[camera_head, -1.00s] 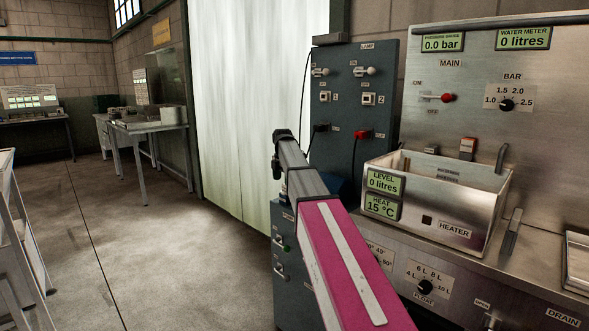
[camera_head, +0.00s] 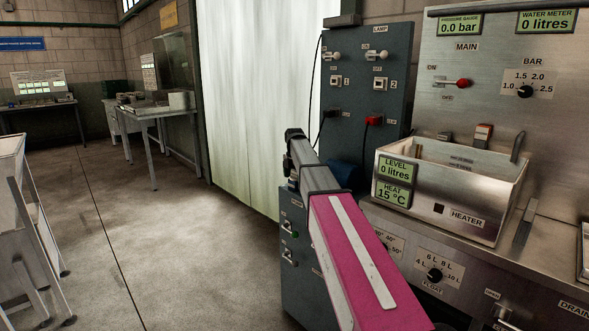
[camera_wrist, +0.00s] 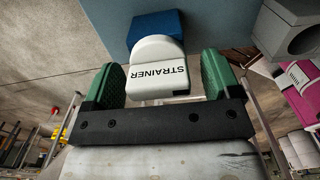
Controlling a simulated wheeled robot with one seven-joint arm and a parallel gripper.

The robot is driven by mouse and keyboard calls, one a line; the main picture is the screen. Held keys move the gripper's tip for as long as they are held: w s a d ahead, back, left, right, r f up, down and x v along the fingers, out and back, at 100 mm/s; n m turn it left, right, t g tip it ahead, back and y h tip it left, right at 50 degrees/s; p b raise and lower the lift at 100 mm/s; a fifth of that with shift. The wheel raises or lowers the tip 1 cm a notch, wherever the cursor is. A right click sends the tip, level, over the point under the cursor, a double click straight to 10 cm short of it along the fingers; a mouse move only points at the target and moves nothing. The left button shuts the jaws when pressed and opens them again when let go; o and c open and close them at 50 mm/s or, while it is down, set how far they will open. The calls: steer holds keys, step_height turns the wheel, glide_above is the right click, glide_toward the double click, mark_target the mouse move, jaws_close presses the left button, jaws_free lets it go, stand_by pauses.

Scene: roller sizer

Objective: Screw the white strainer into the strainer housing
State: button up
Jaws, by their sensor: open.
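The white strainer (camera_wrist: 157,72), a rounded block lettered "STRAINER", shows upside down in the wrist view. It sits between the two green fingers of my gripper (camera_wrist: 160,82), which are open, with a visible gap on each side of it. A blue block (camera_wrist: 155,26), seemingly the strainer housing, lies directly behind the strainer. I cannot tell how far the strainer sits in it. In the head view a dark blue shape (camera_head: 346,174) shows beside my arm, low at the grey panel. My gripper and the strainer cannot be made out there.
A grey switch panel (camera_head: 365,75) with a red plug stands behind my arm. A steel tank (camera_head: 480,205) and a metal control board (camera_head: 490,110) are at right. A pale curtain (camera_head: 262,100) hangs behind. Open floor (camera_head: 180,240) lies left, with a white cart (camera_head: 18,190) at the edge.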

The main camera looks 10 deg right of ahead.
steer(key=shift+f, duration=0.5)
